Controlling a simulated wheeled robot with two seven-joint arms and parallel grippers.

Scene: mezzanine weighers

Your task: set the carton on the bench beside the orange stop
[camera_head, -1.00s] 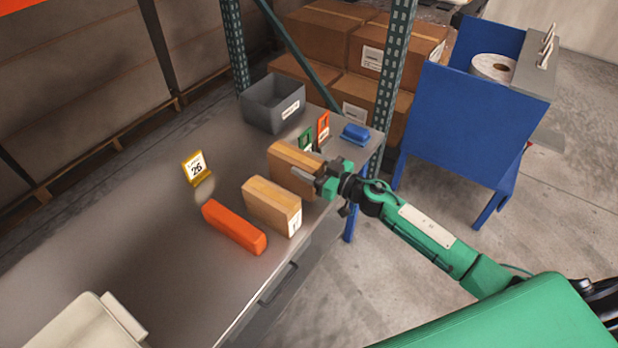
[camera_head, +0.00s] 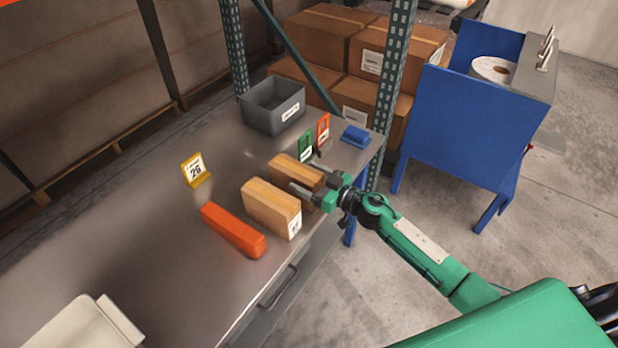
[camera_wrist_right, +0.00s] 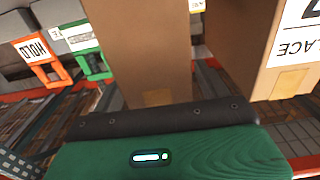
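A brown carton (camera_head: 290,168) stands on the bench (camera_head: 130,220), behind a second carton (camera_head: 270,205) with a white label. The orange stop (camera_head: 232,230), a long bar, lies along the second carton's near-left side. My right gripper (camera_head: 312,178) is open at the rear carton's right end, one finger on each side of it. I cannot tell whether the fingers touch it. In the right wrist view the rear carton (camera_wrist_right: 140,50) fills the middle, and the labelled carton (camera_wrist_right: 262,45) is at right. My left gripper is not in view.
A grey bin (camera_head: 272,105) is at the back and a yellow number sign (camera_head: 195,170) at left.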

